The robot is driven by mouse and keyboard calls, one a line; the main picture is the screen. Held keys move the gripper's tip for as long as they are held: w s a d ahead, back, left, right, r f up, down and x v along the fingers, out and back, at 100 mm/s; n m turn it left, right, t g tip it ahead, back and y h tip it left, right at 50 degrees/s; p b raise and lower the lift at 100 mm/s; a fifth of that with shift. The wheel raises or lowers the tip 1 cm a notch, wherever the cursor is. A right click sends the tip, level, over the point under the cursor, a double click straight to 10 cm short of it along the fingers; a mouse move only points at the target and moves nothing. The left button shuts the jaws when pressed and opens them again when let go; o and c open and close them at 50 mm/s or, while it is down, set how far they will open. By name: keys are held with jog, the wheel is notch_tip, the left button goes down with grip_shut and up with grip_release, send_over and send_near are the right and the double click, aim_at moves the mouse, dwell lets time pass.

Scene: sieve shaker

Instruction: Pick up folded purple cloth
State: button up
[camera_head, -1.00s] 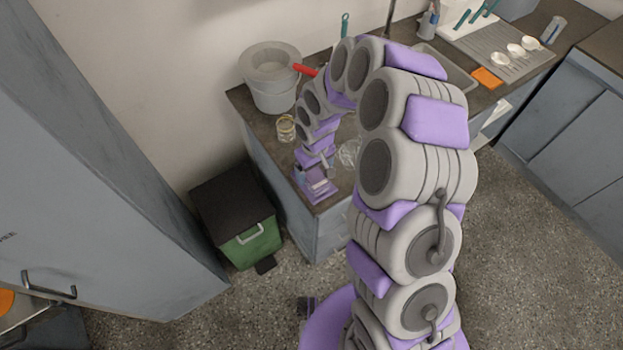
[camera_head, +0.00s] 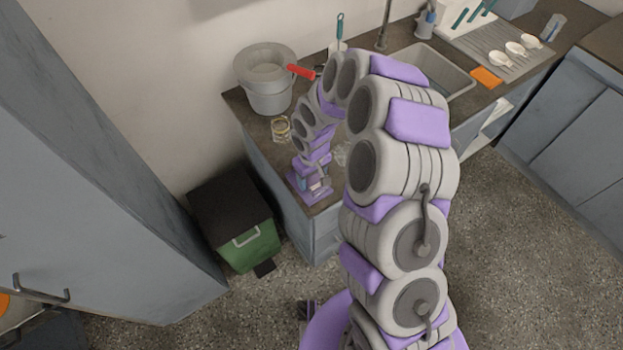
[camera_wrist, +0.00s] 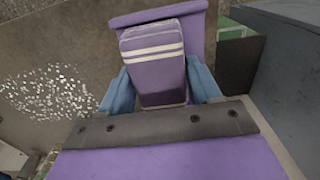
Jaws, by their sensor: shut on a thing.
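The folded purple cloth (camera_wrist: 153,62) has two white stripes and sits between the blue fingers of my gripper (camera_wrist: 160,85) in the wrist view. The fingers press on its left and right sides, so my gripper is shut on it. A flat purple piece (camera_wrist: 200,20) shows behind and beyond the cloth. In the head view my gripper (camera_head: 313,182) is low at the near left corner of the counter, over purple material (camera_head: 298,192). Whether the cloth is clear of the surface under it cannot be told.
The dark counter (camera_head: 245,107) holds a grey bucket (camera_head: 268,95), a small glass jar (camera_head: 281,127) and a red-handled thing (camera_head: 301,71) near my arm. A sink (camera_head: 440,70) is farther right. A green bin (camera_head: 248,247) stands on the floor below the counter's left side.

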aim_at(311, 178)
jog(key=shift+a, duration=0.15)
jog(key=shift+c, duration=0.6)
jog(key=shift+a, duration=0.6)
jog(key=shift+c, duration=0.3)
jog(key=shift+d+r, duration=0.15)
jog(key=shift+r, duration=0.05)
jog(key=r, duration=0.1)
jog(key=r+p, duration=0.1)
jog(key=r, duration=0.1)
jog(key=shift+d, duration=0.35)
jog(key=shift+s+d+r, duration=0.1)
jog(key=shift+s+r, duration=0.1)
jog(key=s+d+p, duration=0.1)
jog(key=s+d, duration=0.3)
jog(key=s, duration=0.2)
jog(key=s+d+r+p, duration=0.1)
jog(key=s+d, duration=0.3)
jog(key=s, duration=0.3)
jog(key=shift+p, duration=0.4)
jog(key=shift+d, duration=0.1)
